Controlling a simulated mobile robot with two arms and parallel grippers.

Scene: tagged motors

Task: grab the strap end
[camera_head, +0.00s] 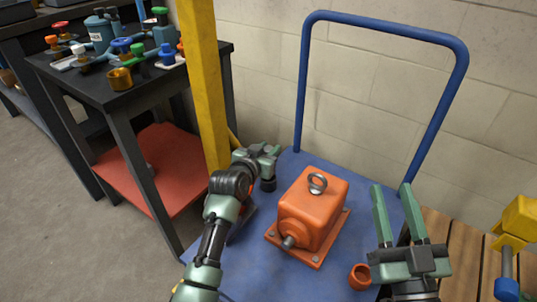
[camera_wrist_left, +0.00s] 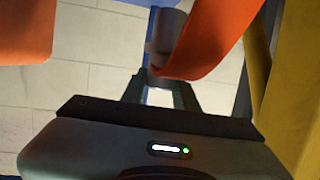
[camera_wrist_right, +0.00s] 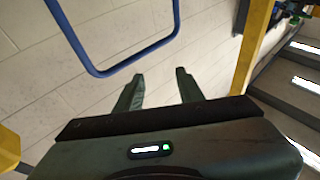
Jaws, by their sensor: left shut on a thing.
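An orange-red strap (camera_wrist_left: 215,38) crosses the left wrist view, and its lower end lies at the fingers of my left gripper (camera_wrist_left: 160,88). A grey cylindrical part (camera_wrist_left: 166,32) shows just beyond it. In the head view my left gripper (camera_head: 265,155) is beside the orange motor (camera_head: 318,205), near the yellow post; the strap is mostly hidden there. The motor, with a ring on top, sits on the blue cart deck (camera_head: 245,262). My right gripper (camera_head: 396,218) is open and empty, right of the motor; its fingers are apart in the right wrist view (camera_wrist_right: 158,88).
A yellow post (camera_head: 205,85) stands close to my left arm. A dark table (camera_head: 125,98) with several valves is at left. The cart's blue handle (camera_head: 385,28) rises at the back. A small orange cup (camera_head: 360,276) lies near my right gripper, and a wooden slatted surface (camera_head: 450,245) is at right.

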